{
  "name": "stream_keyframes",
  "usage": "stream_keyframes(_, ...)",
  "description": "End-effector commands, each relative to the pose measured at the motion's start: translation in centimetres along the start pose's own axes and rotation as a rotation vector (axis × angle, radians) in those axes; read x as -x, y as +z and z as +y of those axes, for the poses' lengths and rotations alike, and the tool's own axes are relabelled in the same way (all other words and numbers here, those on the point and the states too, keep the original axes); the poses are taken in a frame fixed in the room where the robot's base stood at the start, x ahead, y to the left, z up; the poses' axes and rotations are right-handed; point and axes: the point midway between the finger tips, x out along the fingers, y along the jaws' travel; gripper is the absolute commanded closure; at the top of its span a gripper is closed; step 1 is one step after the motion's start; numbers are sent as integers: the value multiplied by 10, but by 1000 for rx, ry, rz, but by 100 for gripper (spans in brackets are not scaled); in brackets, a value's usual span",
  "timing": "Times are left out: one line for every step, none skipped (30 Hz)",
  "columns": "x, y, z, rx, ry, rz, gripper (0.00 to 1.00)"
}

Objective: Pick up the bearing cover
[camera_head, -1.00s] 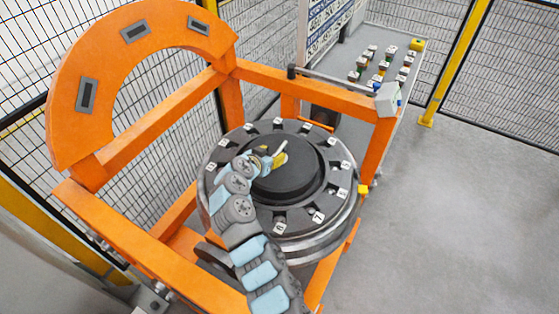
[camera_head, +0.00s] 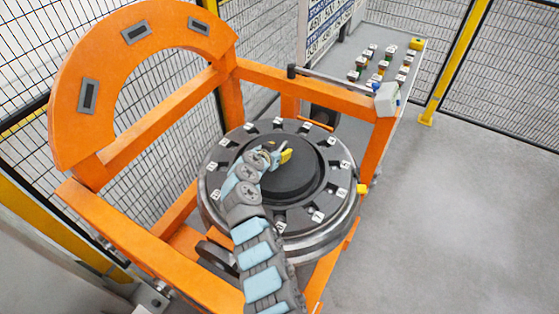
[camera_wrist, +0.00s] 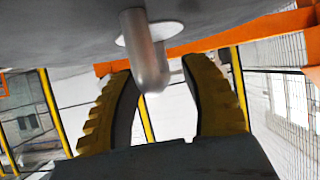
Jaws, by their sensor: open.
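The bearing cover appears to be the dark round disc (camera_head: 296,181) in the middle of the numbered wheel ring in the head view. My gripper (camera_head: 279,155) is over the far-left part of this disc, with a yellow finger showing. In the wrist view a grey surface (camera_wrist: 215,18), which seems to be the disc, fills the top. A rounded metal pin (camera_wrist: 150,62) sticks out of it through a pale round base. My gripper (camera_wrist: 160,75) is open, with its two yellow-and-black fingers apart on either side of the pin's end. I see a gap on both sides.
The grey wheel ring (camera_head: 336,208) carries several small numbered blocks around the disc. An orange gantry frame (camera_head: 120,215) with a tall orange arch (camera_head: 75,100) surrounds it. A grey table (camera_head: 392,48) with several small parts stands at the back. The floor at right is clear.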

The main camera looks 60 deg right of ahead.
Motion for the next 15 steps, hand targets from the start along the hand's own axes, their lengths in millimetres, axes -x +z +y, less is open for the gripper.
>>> stream_keyframes(0,0,0,0,0,0,54)
stream_keyframes(0,0,0,0,-1,0,54)
stream_keyframes(0,0,0,0,-1,1,54)
stream_keyframes(0,0,0,0,-1,0,54)
stream_keyframes(0,0,0,0,-1,1,54)
stream_keyframes(0,0,0,-1,-1,1,54)
stream_keyframes(0,0,0,-1,-1,1,54)
stream_keyframes(0,0,0,-1,-1,1,59)
stream_keyframes(0,0,0,-1,-1,1,70)
stream_keyframes(0,0,0,-1,-1,1,79)
stream_keyframes(0,0,0,-1,-1,1,88)
stream_keyframes(0,-1,-1,-1,-1,1,99)
stream_keyframes(0,-1,0,-1,-1,1,100)
stream_keyframes(0,0,0,-1,-1,1,100)
stream_keyframes(0,-1,-1,-1,-1,1,100)
